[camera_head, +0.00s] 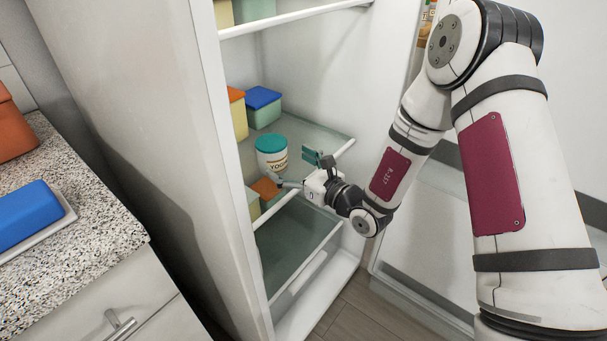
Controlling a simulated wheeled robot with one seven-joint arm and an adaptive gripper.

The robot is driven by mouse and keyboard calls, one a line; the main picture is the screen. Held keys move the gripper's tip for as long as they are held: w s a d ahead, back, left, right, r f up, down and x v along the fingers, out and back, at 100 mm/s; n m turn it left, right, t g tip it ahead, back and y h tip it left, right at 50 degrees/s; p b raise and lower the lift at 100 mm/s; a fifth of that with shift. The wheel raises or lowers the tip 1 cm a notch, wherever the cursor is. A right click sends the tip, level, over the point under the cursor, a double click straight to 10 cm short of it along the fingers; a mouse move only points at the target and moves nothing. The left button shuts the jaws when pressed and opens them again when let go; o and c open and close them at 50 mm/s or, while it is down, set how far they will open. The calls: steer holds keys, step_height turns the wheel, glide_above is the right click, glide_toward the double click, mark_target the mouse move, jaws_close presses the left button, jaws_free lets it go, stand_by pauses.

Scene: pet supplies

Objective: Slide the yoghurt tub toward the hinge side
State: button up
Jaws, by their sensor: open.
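The yoghurt tub (272,154) is white with a teal lid and stands upright on a glass shelf (312,142) inside the open fridge. Part of the label, "YOG", shows. My gripper (297,170) reaches in from the right, at the shelf's front edge, with its fingers apart. One finger is near the tub's lower right; I cannot tell whether it touches. Nothing is seen between the fingers. The fridge door (430,235) stands open on the right, so the hinge side is to the right.
Boxes with a blue lid (263,97) and an orange lid (237,112) stand behind the tub on the left. The left fridge wall (215,190) bounds the opening.

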mark_target(272, 152)
steer(key=b+x, duration=0.1)
steer(key=x, duration=0.6)
steer(key=c, duration=1.5)
steer(key=shift+w, duration=0.1)
steer(key=shift+c, duration=0.2)
